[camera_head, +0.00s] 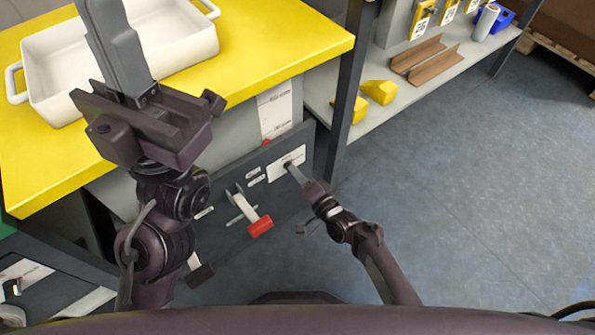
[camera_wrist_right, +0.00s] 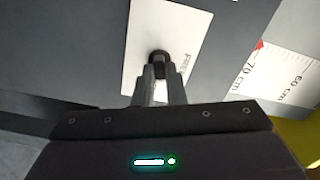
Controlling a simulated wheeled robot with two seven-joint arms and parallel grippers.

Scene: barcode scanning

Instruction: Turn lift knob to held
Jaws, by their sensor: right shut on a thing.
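The lift knob (camera_wrist_right: 159,57) is a small black knob on a white label plate (camera_wrist_right: 137,35), with partly hidden lettering beside it. The plate (camera_head: 287,162) is fixed to the dark grey panel under the yellow table. My right gripper (camera_head: 293,172) reaches the plate from the lower right. In the right wrist view its fingers (camera_wrist_right: 160,82) are shut on the knob and hide part of it. Any knob pointer is too small to read. My left gripper (camera_head: 115,45) is raised over the table's left part, and its finger gap cannot be made out.
A red-ended lever (camera_head: 258,226) sticks out of the panel left of my right gripper. A white dish (camera_head: 62,98) stands on the yellow table (camera_head: 290,35). A shelf (camera_head: 400,92) with yellow blocks (camera_head: 380,91) is at right. The blue floor (camera_head: 460,200) is clear.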

